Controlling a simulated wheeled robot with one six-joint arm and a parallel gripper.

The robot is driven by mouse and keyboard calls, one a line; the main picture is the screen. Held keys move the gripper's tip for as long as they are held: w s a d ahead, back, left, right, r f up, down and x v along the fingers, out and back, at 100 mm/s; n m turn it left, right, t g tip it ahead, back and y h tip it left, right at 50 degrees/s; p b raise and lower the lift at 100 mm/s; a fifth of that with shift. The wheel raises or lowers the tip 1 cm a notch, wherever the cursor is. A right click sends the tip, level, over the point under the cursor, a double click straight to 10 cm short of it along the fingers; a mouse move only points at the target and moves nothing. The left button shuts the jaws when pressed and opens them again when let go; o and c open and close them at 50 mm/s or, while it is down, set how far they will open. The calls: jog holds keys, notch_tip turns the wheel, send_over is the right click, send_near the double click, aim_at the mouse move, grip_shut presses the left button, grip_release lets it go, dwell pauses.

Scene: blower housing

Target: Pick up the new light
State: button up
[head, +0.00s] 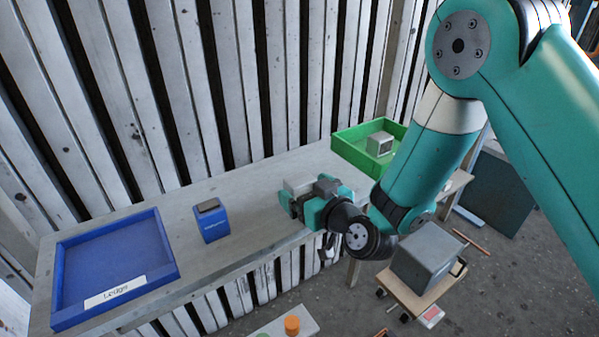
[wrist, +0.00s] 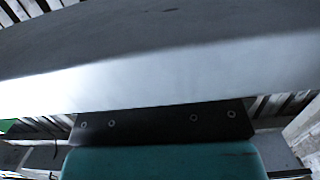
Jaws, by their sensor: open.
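My gripper (head: 303,205) is over the bench's front part, with a grey block (head: 298,186) at its jaws. The jaws are open, with teal fingers beside the block; contact is hard to tell. In the wrist view a large grey surface (wrist: 160,60) with a bright lower edge fills the picture, very close above a dark bracket and a teal part of my gripper. A grey box with a pale face (head: 379,144) sits in the green tray (head: 345,150). No marking shows which object is the new light.
A blue tray (head: 160,245) with a white label lies at the bench's (head: 255,235) left end. A small blue box with a dark top (head: 211,222) stands to its right. A grey case (head: 425,258) rests on a wheeled cart below. Slatted wall stands behind.

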jog(key=shift+w+a+r+p, duration=0.3)
jog(key=shift+w+a+p, duration=0.25)
jog(key=shift+p, duration=0.7)
jog(key=shift+w+a+f+p, duration=0.1)
jog(key=shift+w+f+p, duration=0.25)
jog(key=shift+p, duration=0.3)
jog(key=shift+w+f, duration=0.1)
jog(key=c, duration=1)
